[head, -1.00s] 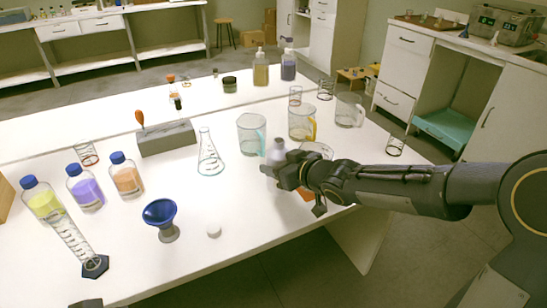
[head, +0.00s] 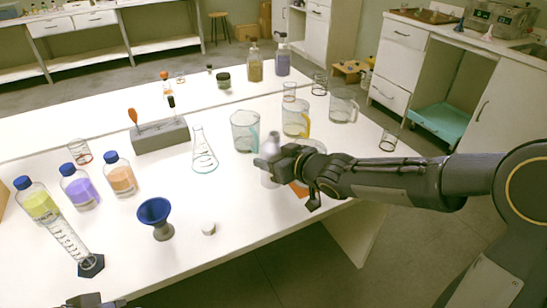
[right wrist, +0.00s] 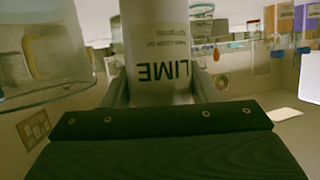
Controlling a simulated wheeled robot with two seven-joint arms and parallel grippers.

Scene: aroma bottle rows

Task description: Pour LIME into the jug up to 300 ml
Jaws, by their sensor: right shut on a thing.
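My right gripper (head: 288,165) is shut on a white-grey bottle (head: 267,172), which stays roughly upright near the table's right edge. In the right wrist view the bottle (right wrist: 157,40) fills the middle between the fingers, its LIME label upside down. A clear jug with a teal handle (head: 243,133) stands just behind the bottle. A jug with a yellow handle (head: 294,122) and a clear-handled jug (head: 342,108) stand farther right. My left gripper (head: 92,301) barely shows at the bottom edge; its fingers are not clear.
Blue-capped bottles (head: 120,178) line the left side. The table (head: 250,235) is bare at the front.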

